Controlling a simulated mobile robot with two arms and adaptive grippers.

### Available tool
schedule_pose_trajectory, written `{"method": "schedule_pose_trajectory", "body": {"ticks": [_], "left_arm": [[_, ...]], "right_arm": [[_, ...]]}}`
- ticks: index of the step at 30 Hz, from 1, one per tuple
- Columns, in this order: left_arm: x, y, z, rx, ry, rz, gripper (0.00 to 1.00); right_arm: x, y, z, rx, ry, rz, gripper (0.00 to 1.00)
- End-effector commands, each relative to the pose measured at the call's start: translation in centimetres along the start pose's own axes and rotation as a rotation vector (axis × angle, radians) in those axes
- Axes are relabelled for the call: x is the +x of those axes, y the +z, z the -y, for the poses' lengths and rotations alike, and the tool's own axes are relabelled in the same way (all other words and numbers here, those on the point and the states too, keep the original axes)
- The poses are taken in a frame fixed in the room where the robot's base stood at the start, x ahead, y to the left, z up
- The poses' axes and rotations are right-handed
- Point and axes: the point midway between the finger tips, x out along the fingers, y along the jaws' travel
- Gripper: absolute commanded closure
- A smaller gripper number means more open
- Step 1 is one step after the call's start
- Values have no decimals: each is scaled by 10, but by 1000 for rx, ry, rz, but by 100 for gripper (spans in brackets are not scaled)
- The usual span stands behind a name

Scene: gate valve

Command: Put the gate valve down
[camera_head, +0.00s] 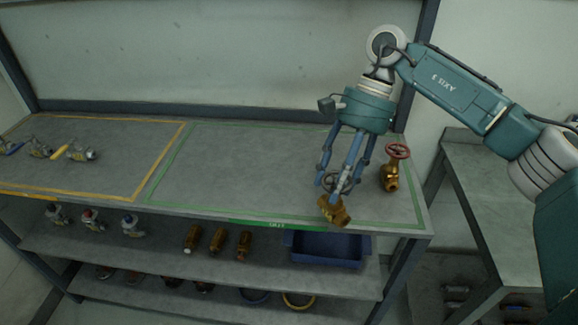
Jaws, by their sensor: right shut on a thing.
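A brass gate valve (333,211) with a grey handwheel hangs tilted under my right gripper (342,184). The gripper's fingers are shut on it around the handwheel, which they partly hide. The valve shows near the front edge of the green-outlined bench area (240,165); I cannot tell whether it touches the surface. A second brass gate valve (390,176) with a red handwheel stands upright on the bench to the right of the gripper. My left gripper is not in view.
A yellow-outlined area (110,150) at the left holds several small valves. The shelf below carries more valves and a blue bin (325,250). The middle of the green area is clear. A grey side table (490,180) stands at the right.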

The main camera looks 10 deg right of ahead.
Motion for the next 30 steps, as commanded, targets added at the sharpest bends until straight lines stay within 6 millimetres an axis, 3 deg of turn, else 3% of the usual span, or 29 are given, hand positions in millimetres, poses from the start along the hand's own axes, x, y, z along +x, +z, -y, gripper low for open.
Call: {"method": "schedule_pose_trajectory", "body": {"ticks": [10, 18, 24, 30], "left_arm": [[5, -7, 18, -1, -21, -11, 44], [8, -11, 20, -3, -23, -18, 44], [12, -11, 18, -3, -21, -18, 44], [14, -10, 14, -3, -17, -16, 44]], "right_arm": [[-64, -13, 52, 497, -257, 6, 100], [-123, -22, 87, 946, -491, 7, 100], [-166, -29, 106, 1299, -675, 5, 100], [-195, -35, 114, 1550, -805, 2, 100]]}}
